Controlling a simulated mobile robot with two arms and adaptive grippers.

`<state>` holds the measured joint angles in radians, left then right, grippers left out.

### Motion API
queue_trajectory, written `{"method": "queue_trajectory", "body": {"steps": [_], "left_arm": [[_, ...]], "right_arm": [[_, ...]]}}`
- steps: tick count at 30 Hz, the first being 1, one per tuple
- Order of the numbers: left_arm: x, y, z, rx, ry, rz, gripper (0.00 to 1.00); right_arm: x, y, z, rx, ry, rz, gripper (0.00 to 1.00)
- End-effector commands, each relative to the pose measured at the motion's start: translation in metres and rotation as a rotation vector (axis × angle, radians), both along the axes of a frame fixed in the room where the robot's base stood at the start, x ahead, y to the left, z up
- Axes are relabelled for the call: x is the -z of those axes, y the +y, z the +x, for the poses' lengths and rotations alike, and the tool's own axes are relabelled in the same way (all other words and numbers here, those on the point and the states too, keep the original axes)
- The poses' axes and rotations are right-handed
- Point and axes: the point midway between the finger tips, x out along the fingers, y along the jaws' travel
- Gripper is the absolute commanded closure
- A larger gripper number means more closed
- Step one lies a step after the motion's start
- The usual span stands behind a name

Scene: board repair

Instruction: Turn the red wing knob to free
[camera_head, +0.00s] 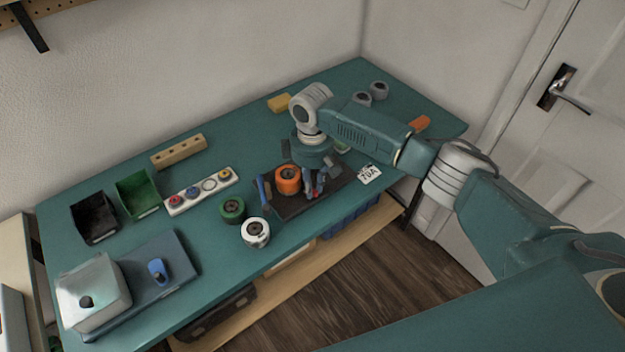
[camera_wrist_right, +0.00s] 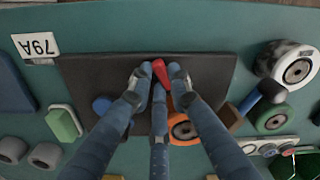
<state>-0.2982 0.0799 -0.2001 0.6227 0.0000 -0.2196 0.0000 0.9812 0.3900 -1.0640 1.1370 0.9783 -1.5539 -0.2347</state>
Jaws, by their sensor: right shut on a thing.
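The red wing knob (camera_wrist_right: 161,72) shows in the right wrist view as a small red piece between my right gripper's (camera_wrist_right: 159,78) fingertips. The gripper's blue fingers are shut on it from both sides. The knob stands over the dark base plate (camera_wrist_right: 90,75). In the head view my right gripper (camera_head: 315,187) points down at the plate (camera_head: 291,209), beside an orange roll (camera_head: 288,180), and mostly hides the knob. The orange roll also shows close to the fingers in the right wrist view (camera_wrist_right: 183,130). My left gripper is not in view.
A green roll (camera_head: 232,209) and a white roll (camera_head: 256,232) stand left of the plate. A blue handle (camera_head: 263,191) rises at its left edge. A white tag (camera_head: 369,174) lies to its right. Bins and a button strip (camera_head: 203,191) are farther left.

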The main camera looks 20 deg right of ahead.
Motion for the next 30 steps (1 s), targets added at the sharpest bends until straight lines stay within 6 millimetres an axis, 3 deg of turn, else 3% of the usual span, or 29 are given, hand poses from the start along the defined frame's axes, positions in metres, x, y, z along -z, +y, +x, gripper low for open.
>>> {"method": "queue_trajectory", "body": {"steps": [13,30], "left_arm": [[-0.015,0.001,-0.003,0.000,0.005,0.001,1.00],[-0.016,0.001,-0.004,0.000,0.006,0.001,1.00]], "right_arm": [[-0.001,0.001,0.001,-0.252,0.000,0.000,1.00],[0.000,0.002,0.001,-0.296,-0.002,0.001,1.00]]}}
